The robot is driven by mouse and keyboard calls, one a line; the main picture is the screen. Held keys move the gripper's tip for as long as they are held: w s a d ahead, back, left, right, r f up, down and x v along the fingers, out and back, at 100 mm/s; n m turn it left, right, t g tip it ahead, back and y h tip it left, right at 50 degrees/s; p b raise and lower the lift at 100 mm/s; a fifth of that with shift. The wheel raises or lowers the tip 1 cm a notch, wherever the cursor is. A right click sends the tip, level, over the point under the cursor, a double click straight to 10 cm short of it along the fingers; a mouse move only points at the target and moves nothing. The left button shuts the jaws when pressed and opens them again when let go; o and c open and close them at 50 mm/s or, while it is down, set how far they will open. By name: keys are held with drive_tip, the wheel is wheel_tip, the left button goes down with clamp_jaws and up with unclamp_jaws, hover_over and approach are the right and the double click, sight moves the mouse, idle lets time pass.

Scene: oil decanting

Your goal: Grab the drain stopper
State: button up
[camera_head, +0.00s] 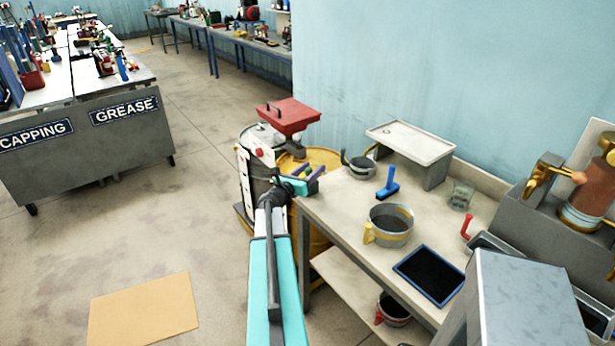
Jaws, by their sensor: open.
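My gripper (311,175) is at the end of my teal arm, left of the bench's back corner. Its fingers are apart, with nothing seen between them. I cannot say for sure which thing is the drain stopper. A blue T-shaped piece (388,184) stands on the bench, to the right of my gripper and apart from it. A small red bent handle (467,226) is farther right, beside the grey machine.
The bench (345,210) holds a yellow-handled pot (390,232), a dark pot (360,167), a blue-rimmed tray (430,274) and a raised pale stand (412,142). A red funnel box (289,115) and yellow drum (322,157) are behind my gripper.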

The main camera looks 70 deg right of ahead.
drive_tip(key=shift+x, duration=1)
drive_tip(key=c, duration=1.2)
drive_tip(key=shift+r, duration=0.1)
wheel_tip(320, 180, up, 7)
drive_tip(key=b, duration=0.2)
drive_tip(key=b+v, duration=0.3)
drive_tip(key=v, duration=1.5)
drive_tip(key=shift+b, duration=0.3)
